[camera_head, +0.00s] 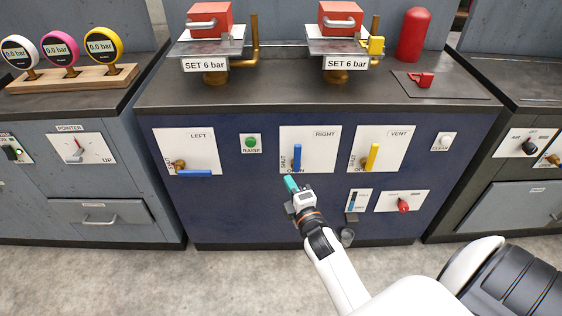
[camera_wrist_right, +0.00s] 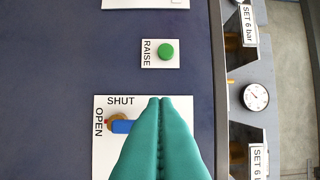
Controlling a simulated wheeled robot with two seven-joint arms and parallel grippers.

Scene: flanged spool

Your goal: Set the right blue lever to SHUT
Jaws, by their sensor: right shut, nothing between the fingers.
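The right blue lever (camera_head: 297,157) is on the white RIGHT panel (camera_head: 322,145) in the front of the blue cabinet. Its handle points up from the hub, and a small red mark beside the hub is at OPEN. In the wrist view the lever (camera_wrist_right: 122,126) shows beside its brass hub, with the rest hidden behind my fingers. My right gripper (camera_head: 289,184) has teal fingers pressed together and empty, in front of the panel's lower edge in the head view. In the wrist view the fingertips (camera_wrist_right: 160,98) overlap the panel near SHUT. I cannot tell whether they touch the lever. My left gripper is not in view.
The LEFT panel (camera_head: 205,145) has a blue lever (camera_head: 194,172) lying level. A green RAISE button (camera_head: 250,143) sits between the two panels. A yellow VENT lever (camera_head: 373,157) is to the right. Below are a slotted slider panel (camera_head: 357,201) and a red knob (camera_head: 404,205).

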